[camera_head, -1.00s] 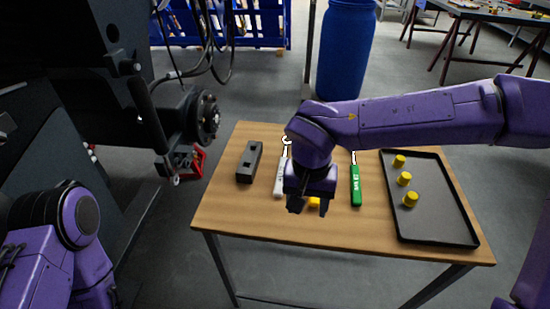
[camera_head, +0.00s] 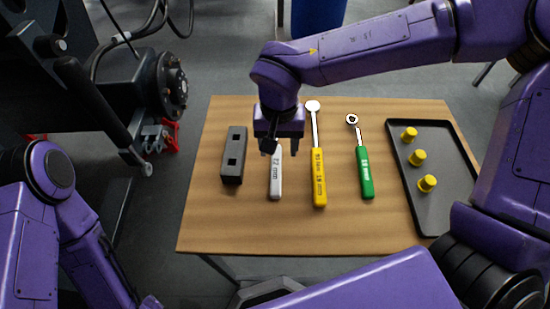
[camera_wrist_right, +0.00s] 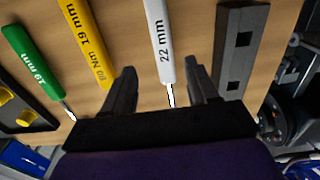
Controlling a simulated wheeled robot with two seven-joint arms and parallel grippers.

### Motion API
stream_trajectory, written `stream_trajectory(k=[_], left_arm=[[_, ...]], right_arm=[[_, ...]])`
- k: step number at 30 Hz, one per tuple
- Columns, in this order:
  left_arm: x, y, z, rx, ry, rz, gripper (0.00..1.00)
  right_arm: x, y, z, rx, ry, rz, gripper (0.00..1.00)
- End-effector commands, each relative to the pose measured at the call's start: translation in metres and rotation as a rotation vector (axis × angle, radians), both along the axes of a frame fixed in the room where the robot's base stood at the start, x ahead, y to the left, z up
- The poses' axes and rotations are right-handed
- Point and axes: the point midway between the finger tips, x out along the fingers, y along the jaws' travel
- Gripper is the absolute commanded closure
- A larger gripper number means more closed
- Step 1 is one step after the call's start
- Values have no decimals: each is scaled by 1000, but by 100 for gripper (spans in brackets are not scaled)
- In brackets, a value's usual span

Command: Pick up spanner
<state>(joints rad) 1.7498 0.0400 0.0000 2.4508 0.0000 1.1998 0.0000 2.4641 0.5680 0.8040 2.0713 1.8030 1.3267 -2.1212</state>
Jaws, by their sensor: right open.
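A white-handled tool marked 22 mm (camera_head: 275,183) lies on the table, its upper end hidden under my right gripper (camera_head: 281,149). A yellow-handled tool marked 19 mm (camera_head: 318,180) and a green-handled tool marked 19 mm (camera_head: 364,175) lie to its right. In the right wrist view, my right gripper (camera_wrist_right: 160,70) is open, with the white handle (camera_wrist_right: 161,40) and its thin shaft between the finger lines. I cannot tell the height of the fingers above it. The yellow handle (camera_wrist_right: 88,45) and green handle (camera_wrist_right: 34,62) are left of the fingers there. My left gripper is out of view.
A dark grey block with square holes (camera_head: 233,157) lies just left of the white tool. A black tray (camera_head: 431,213) with yellow cylinders (camera_head: 418,158) is on the right. The wooden table (camera_head: 225,225) is bare toward its front. Dark machinery (camera_head: 168,85) stands at left.

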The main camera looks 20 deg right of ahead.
Motion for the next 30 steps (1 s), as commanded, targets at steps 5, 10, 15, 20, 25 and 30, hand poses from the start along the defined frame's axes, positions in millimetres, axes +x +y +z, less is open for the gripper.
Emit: stream_trajectory(k=[5,10,15,20,25,30], left_arm=[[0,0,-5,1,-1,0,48],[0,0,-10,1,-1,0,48],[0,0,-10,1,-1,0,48],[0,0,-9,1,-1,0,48],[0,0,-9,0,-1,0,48],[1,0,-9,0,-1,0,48]], right_arm=[[-2,2,-25,-3,2,1,42],[-4,4,-54,-2,0,-2,42],[-3,4,-60,0,-2,-4,42],[-3,4,-60,0,-2,-5,54],[-3,4,-59,0,-2,-5,100],[-3,4,-59,0,-2,-5,100]])
